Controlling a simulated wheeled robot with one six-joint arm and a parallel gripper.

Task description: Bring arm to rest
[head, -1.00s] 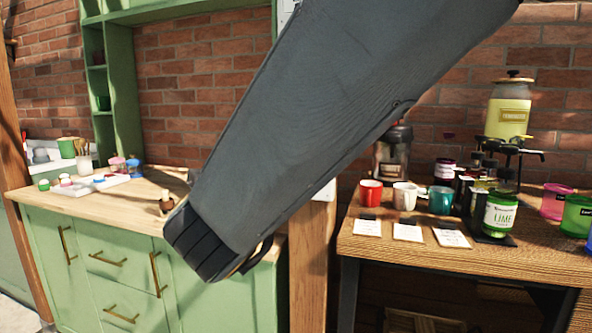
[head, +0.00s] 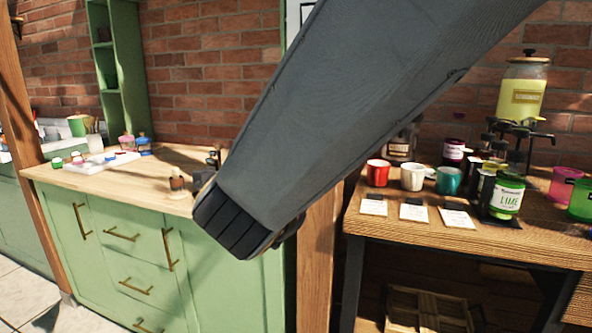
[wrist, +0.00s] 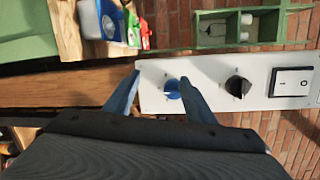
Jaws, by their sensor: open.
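My arm (head: 350,110) crosses the head view from the upper right down to the centre, its dark ribbed end in front of the green cabinet and a wooden post. My gripper does not show in the head view. In the wrist view my gripper (wrist: 159,80) has its two blue fingers spread apart. A white panel lies beyond them. A blue knob (wrist: 172,88) on that panel shows between the fingers; I cannot tell how far away it is. I see nothing held.
A white control panel (wrist: 208,75) carries a black knob (wrist: 238,86) and a rocker switch (wrist: 292,82). A green cabinet (head: 110,230) stands at left. A wooden table (head: 450,235) at right holds cups, jars, cards and a drink dispenser (head: 522,90).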

